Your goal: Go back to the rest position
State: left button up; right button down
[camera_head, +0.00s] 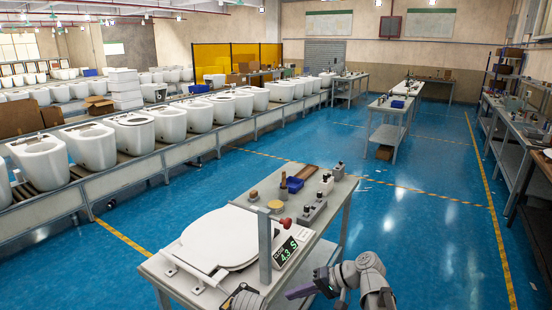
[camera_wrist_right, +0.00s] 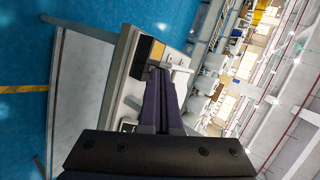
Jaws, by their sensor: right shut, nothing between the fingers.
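My right gripper (camera_head: 290,294) comes in at the bottom of the head view, low beside the front right edge of the worktable. In the right wrist view its two dark purple fingers (camera_wrist_right: 157,82) lie together, shut with nothing held. The worktable (camera_head: 333,226) bears a round white toilet lid (camera_head: 213,240), which lies flat. A grey and black part of an arm shows at the bottom edge; my left gripper's fingers are not visible.
A blue bin (camera_head: 294,184), small tools and a red knob (camera_head: 286,223) are on the table. A conveyor (camera_head: 150,165) with several white toilets runs along the left. Other benches (camera_head: 389,132) stand behind and right. The blue floor (camera_head: 420,235) to the right is clear.

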jog(key=s+a+f+n+g+h, duration=0.1)
jog(key=s+f+n+g+h, duration=0.1)
jog(key=s+f+n+h, duration=0.4)
jog(key=shift+s+a+f+g+h, duration=0.35)
jog(key=shift+s+f+h, duration=1.25)
jog(key=shift+s+h, duration=2.1)
jog(key=shift+s+y, duration=0.55)
jog(key=shift+y, duration=0.05)
